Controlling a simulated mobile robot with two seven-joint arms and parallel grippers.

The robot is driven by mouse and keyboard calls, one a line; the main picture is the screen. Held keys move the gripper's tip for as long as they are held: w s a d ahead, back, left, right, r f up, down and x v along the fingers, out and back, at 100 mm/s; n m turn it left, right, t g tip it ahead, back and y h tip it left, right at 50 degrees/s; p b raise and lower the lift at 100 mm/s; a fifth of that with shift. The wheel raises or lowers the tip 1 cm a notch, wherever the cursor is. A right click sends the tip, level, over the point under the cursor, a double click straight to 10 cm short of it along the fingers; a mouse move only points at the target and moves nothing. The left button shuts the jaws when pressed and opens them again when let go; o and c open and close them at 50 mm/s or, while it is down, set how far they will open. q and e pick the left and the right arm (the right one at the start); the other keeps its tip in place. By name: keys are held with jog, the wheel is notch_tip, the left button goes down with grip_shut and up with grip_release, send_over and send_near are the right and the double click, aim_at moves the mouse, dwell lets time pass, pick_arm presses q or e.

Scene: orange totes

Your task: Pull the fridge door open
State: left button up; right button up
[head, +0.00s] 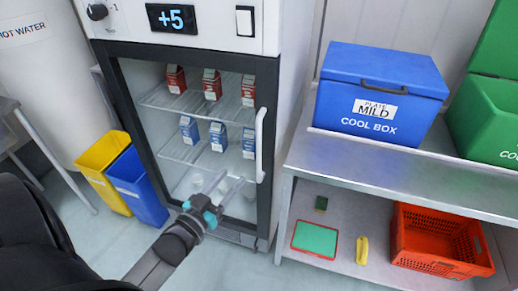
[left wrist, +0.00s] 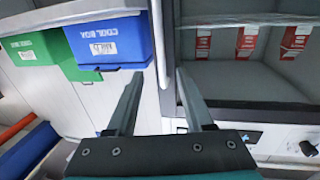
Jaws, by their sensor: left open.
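The fridge door (head: 262,205) is a dark-framed glass door, and it looks shut. Its white vertical handle (head: 262,145) is on the right side of the door. My left gripper (head: 233,184) is open in front of the lower glass, to the left of and below the handle's lower end. In the left wrist view my left gripper (left wrist: 158,74) shows its two fingers apart, with a pale bar and the dark door edge beyond them. I cannot tell whether the bar lies between the fingers. No contact shows. My right gripper is not in view.
Cartons stand on the fridge shelves behind the glass. A metal shelf (head: 400,172) close on the right bears a blue cool box (head: 380,95), with a red crate (head: 440,240) below. Yellow (head: 100,165) and blue (head: 140,190) bins stand left of the fridge. The floor in front looks clear.

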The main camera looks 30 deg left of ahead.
aim_at(257, 147)
pick_arm(q)
jog(key=w+b, duration=0.1)
jog(key=w, duration=0.8)
jog(key=w+b, duration=0.1)
jog(key=w, duration=0.4)
jog(key=shift+a+r+b, duration=0.15)
jog(key=shift+a+b, duration=0.2)
jog(key=shift+w, duration=0.65)
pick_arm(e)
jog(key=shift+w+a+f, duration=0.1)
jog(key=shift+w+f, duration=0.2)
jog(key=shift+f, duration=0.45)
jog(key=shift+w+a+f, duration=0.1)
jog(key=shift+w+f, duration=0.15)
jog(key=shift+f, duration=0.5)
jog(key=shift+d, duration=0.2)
pick_arm(q)
jog(key=shift+c, duration=0.6)
jog(key=c, duration=0.4)
grip_shut()
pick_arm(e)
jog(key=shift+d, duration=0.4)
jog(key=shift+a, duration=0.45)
